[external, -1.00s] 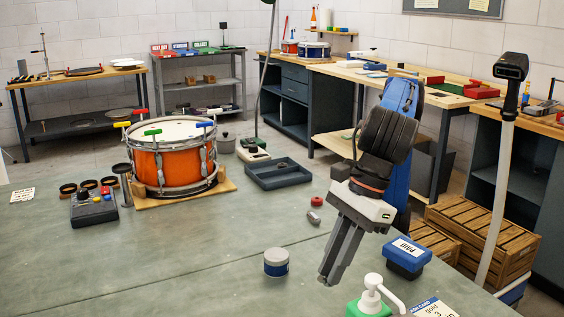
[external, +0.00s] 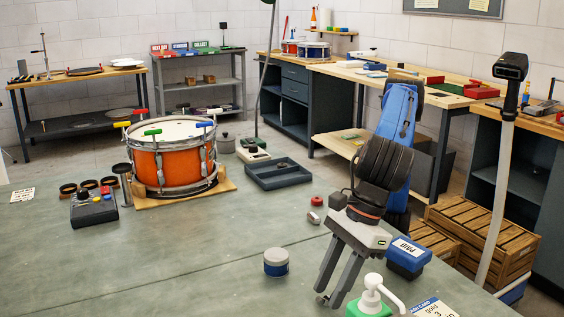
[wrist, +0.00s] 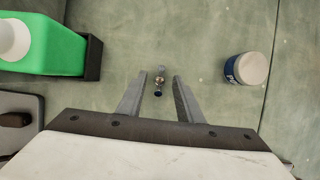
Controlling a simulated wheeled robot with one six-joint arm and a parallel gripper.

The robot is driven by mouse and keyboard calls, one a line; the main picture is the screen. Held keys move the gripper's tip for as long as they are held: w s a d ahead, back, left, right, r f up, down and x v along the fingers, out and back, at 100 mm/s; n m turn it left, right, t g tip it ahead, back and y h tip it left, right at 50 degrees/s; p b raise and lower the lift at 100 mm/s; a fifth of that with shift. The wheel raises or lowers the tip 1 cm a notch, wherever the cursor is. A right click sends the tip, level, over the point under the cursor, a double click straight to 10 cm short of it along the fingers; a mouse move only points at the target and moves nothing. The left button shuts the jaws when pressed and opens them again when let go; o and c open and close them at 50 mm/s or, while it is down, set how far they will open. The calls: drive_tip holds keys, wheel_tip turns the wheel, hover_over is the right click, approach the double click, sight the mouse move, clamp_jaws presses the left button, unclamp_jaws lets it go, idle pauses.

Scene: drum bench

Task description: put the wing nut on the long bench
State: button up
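A small shiny metal piece with a dark blue end, which looks like the wing nut (wrist: 158,83), shows between my fingers in the wrist view. It lies on or near the grey-green tabletop (external: 180,265), and the gap below it is hard to judge. My gripper (external: 328,297) points down at the front of this table. Its two fingers are spread, one on each side of the piece, with clear gaps; in the wrist view my gripper (wrist: 159,79) holds nothing. A long wooden-topped bench (external: 350,71) runs along the right wall at the back.
A blue-and-grey tub (external: 276,263) stands left of my gripper. A green pump bottle (external: 370,303) and a blue PAID box (external: 408,253) stand close on the right. An orange drum (external: 172,160) and a dark tray (external: 278,174) sit farther back. The table's front left is clear.

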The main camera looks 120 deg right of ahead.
drive_tip(key=shift+r, duration=0.1)
drive_tip(key=v, duration=1.2)
